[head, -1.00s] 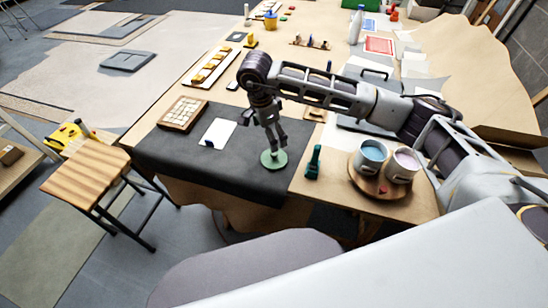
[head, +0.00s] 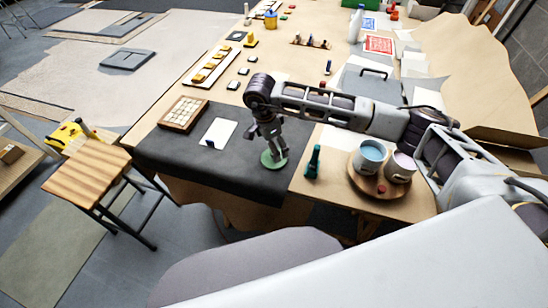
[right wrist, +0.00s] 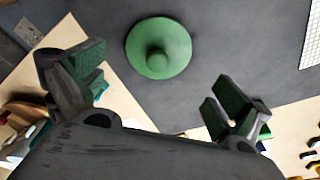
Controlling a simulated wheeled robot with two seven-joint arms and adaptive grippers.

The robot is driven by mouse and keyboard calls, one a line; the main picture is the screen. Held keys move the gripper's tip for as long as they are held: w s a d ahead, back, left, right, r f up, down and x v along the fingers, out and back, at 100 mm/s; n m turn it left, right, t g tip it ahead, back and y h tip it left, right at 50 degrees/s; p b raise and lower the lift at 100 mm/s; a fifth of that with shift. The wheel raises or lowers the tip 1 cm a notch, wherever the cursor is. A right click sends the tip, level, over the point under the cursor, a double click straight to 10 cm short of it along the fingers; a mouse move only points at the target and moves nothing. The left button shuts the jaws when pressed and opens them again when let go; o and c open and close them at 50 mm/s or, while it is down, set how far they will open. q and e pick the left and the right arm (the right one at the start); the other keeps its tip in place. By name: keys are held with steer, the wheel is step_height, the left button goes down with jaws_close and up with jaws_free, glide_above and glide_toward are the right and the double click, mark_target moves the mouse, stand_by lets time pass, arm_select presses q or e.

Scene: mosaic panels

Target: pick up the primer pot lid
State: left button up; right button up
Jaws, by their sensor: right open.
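The primer pot lid is a green disc with a round knob in its middle. It lies flat, knob up, on the dark mat near its right front edge in the head view (head: 266,162), and shows at the top of the right wrist view (right wrist: 158,36). My right gripper (head: 273,153) is just above the lid in the head view. In the right wrist view its two green-padded fingers (right wrist: 155,88) are spread wide with nothing between them, and the lid lies beyond them. My left gripper is not in view.
A dark green bottle (head: 313,161) stands right of the lid. A white card (head: 218,132) and a tile panel (head: 183,114) lie left on the mat (head: 180,157).

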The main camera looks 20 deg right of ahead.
steer(key=f, duration=0.1)
steer(key=f+p, duration=0.1)
steer(key=f, duration=0.1)
steer(key=shift+s+d+f, duration=0.1)
steer(key=shift+s+d, duration=0.05)
steer(key=shift+s, duration=0.05)
steer(key=shift+d+f, duration=0.1)
steer(key=shift+f, duration=0.6)
steer(key=c, duration=2.1)
